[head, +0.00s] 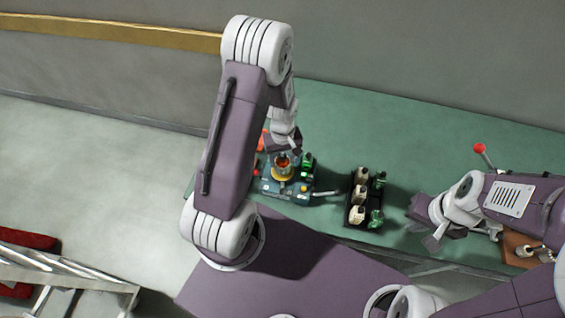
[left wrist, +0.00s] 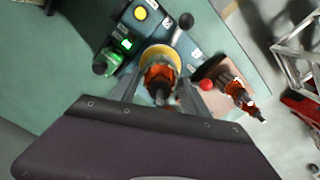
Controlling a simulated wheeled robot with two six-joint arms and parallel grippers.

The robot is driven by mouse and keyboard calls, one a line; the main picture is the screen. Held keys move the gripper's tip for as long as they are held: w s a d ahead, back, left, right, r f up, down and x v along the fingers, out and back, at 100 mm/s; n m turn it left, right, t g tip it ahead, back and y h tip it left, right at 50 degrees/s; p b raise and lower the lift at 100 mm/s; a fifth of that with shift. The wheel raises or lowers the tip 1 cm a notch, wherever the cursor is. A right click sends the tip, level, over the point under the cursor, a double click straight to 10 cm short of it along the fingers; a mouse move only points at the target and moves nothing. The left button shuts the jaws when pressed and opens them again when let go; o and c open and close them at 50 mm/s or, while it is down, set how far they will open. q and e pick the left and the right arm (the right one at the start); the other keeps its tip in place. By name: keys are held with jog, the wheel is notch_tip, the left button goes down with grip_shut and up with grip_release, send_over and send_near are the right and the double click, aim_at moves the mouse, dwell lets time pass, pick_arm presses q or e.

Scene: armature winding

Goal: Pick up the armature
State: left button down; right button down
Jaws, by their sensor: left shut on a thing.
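The armature (head: 282,161), with orange-copper windings and a dark shaft, stands in the yellow ring of a blue-grey winding machine (head: 270,187). In the left wrist view the armature (left wrist: 160,78) sits between the two grey fingers of my left gripper (left wrist: 160,92), which is shut on it. The yellow ring shows right behind it, and I cannot tell whether it is lifted clear. In the head view my left gripper (head: 284,150) is above the machine, partly hidden by its own wrist. My right gripper (head: 424,225) looks open and empty, right of the black tray.
A black tray (head: 349,217) holds several white and green parts. A green part (head: 308,163) is on the machine, and a lever (head: 325,193) sticks out right. Another orange-wound part (left wrist: 237,92) lies beside the machine. A red-knobbed lever (head: 479,149) stands at right. Green tabletop behind is clear.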

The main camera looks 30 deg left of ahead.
pick_arm(q)
jog(key=shift+r, duration=0.1)
notch_tip(320, 180, up, 4)
jog(key=shift+w+d+r+b, duration=0.1)
jog(key=shift+b, duration=0.3)
jog(key=d+r+b, duration=0.1)
jog(key=d+r, duration=0.5)
jog(key=d, duration=0.5)
jog(key=shift+w+d+r, duration=0.2)
jog(key=shift+d+r, duration=0.05)
jog(key=shift+r, duration=0.1)
